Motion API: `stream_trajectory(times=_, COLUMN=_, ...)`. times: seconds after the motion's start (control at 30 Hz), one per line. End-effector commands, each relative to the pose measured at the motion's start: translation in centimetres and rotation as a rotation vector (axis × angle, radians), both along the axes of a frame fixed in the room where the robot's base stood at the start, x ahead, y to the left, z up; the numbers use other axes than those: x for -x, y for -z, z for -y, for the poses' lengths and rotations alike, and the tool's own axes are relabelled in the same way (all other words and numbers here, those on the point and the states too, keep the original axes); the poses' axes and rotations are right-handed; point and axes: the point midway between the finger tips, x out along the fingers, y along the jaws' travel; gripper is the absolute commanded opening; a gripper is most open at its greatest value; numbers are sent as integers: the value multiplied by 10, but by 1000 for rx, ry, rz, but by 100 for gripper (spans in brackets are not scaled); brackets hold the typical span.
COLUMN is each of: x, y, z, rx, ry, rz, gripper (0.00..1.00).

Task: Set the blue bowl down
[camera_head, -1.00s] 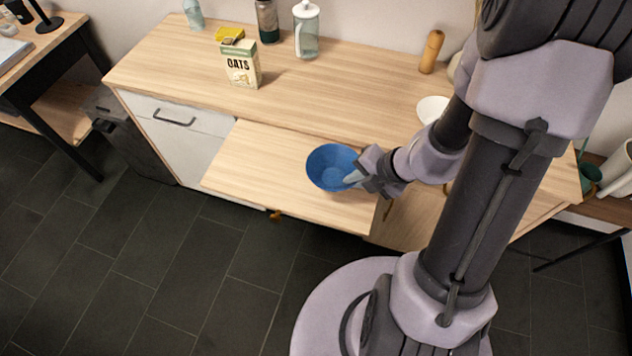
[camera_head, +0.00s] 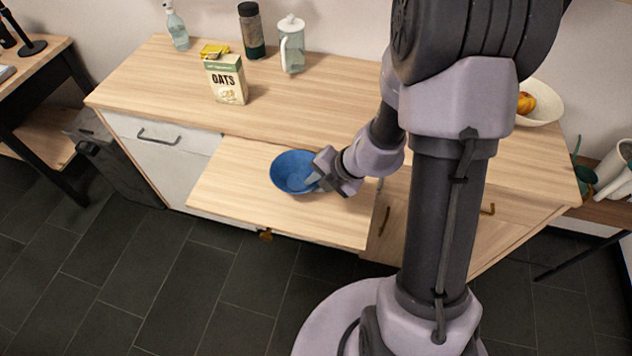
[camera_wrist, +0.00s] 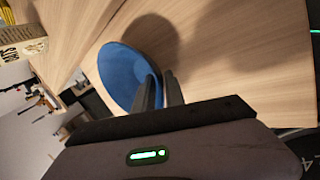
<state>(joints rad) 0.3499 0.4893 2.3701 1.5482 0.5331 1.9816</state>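The blue bowl (camera_head: 291,168) is at the pull-out wooden board (camera_head: 227,194) of the cabinet, right of the board's middle. My gripper (camera_head: 314,180) is at the bowl's right rim, with its fingers close together on the rim. In the wrist view the blue bowl (camera_wrist: 121,72) looks tilted, and the fingers of my gripper (camera_wrist: 160,92) are at its edge. A dark shadow lies on the wood beside the bowl. Whether the bowl's base touches the board is hidden.
On the counter (camera_head: 150,80) behind stand an oats box (camera_head: 227,82), a yellow packet (camera_head: 213,50), a glass bottle (camera_head: 177,28), a dark jar (camera_head: 251,32) and a pitcher (camera_head: 291,48). A bowl of fruit (camera_head: 547,104) is at right. The board's left part is clear.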

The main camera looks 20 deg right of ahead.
Motion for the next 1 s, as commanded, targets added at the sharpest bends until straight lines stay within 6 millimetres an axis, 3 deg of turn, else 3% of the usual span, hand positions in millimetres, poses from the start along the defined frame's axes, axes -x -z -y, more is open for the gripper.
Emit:
stream_trajectory(times=0.37, x=0, y=-6, z=0, rx=0, ry=-1, rz=0, gripper=25)
stream_trajectory(times=0.7, x=37, y=-86, z=28, rx=0, ry=3, rz=1, gripper=25)
stream_trajectory(times=0.9, x=50, y=-108, z=36, rx=5, ry=-12, rz=5, gripper=25)
stream_trajectory(times=0.97, x=48, y=-121, z=29, rx=50, ry=-119, rz=54, gripper=25)
stream_trajectory(times=1.0, x=46, y=-138, z=19, rx=117, ry=-274, rz=122, gripper=25)
